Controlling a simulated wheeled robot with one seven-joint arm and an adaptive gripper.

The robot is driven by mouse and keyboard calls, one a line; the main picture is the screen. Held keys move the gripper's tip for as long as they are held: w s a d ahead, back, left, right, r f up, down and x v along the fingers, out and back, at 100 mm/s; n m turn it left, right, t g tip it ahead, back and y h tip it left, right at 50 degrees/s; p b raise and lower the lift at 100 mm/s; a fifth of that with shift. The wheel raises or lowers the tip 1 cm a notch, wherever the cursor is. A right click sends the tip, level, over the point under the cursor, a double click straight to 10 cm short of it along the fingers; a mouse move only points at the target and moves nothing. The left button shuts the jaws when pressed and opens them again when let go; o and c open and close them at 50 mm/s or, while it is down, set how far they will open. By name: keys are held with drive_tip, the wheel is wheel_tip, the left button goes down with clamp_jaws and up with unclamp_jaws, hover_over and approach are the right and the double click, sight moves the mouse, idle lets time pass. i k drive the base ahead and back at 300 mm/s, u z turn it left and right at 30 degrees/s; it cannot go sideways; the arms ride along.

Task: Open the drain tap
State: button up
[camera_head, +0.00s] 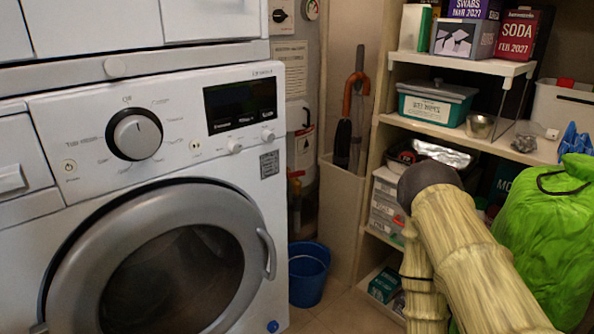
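A small tap with an orange-red handle (296,174) sits low on the pale tank (303,142) in the gap between the washing machine and the shelves. Its handle looks roughly level, but it is too small to tell whether the tap is open or shut. A blue bucket (307,275) stands on the floor below the tap. My arm, in a tan ribbed cover, fills the lower right and bends at a dark joint. My gripper is not visible, so its state and its distance from the tap cannot be seen.
The white washing machine (90,115) fills the left, its round door shut. A tall holder (343,215) with an umbrella stands right of the tap. Shelves (470,133) with boxes and a green bag (548,245) crowd the right. A little floor (340,312) shows at the bottom middle.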

sight(296, 174)
drive_tip(key=u, duration=0.1)
drive_tip(key=i, duration=1)
drive_tip(key=u, duration=0.1)
